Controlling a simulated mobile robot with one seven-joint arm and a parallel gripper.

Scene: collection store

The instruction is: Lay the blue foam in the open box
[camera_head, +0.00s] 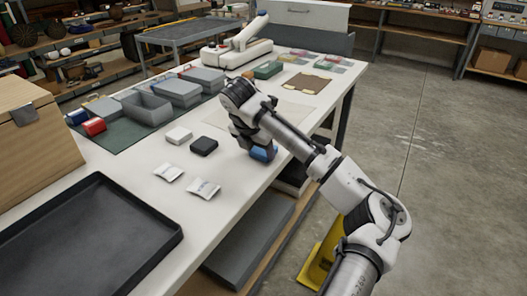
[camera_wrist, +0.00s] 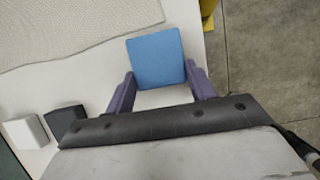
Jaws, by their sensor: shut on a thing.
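The blue foam (camera_head: 263,153) is a small flat block near the right edge of the white table; in the wrist view (camera_wrist: 157,58) its square top face shows. My gripper (camera_wrist: 160,75) is shut on it, with a purple finger at either side. In the head view my gripper's wrist hides part of it, and I cannot tell whether it touches the table. The open box (camera_head: 147,108) is grey and appears empty inside. It stands on a dark green mat (camera_head: 130,138), to the left of my gripper and apart from it.
Grey boxes (camera_head: 178,92) that look lidded stand behind the open one. A black tray (camera_head: 85,240) and a wooden crate (camera_head: 35,140) fill the left front.

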